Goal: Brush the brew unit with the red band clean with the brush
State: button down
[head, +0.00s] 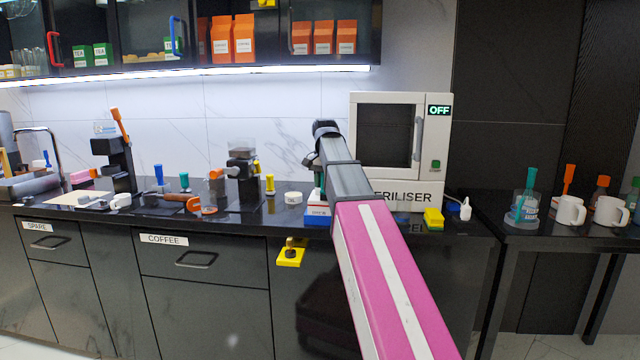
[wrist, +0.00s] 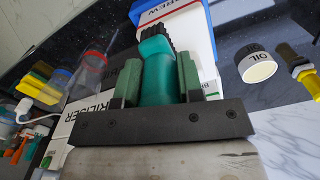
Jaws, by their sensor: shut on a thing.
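In the wrist view my gripper (wrist: 159,64) is shut on a teal brush (wrist: 156,82), its green pads on either side of the handle. The brush's dark bristles point away from the gripper, over a white and blue box (wrist: 203,42) marked BREW. The box has a thin red line by its lettering. Whether the bristles touch anything is not clear. In the head view the box (head: 318,210) stands on the counter just left of my arm. My gripper is mostly hidden behind my arm there. I cannot make out a brew unit with a red band for certain.
The steriliser (head: 400,145), showing OFF, stands right of my arm. A grinder (head: 243,180) is farther left. A yellow sponge-like block (head: 433,219) lies at the counter's front edge.

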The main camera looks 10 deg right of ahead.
jog(key=shift+w+a, duration=0.3)
jog(key=shift+a, duration=0.5)
jog(key=shift+w+a, duration=0.25)
jog(key=shift+a, duration=0.5)
jog(key=shift+s+d+f, duration=0.1)
jog(key=shift+s+d, duration=0.2)
jog(key=shift+d, duration=0.5)
notch_tip(320, 180, up, 6)
dwell(0.4)
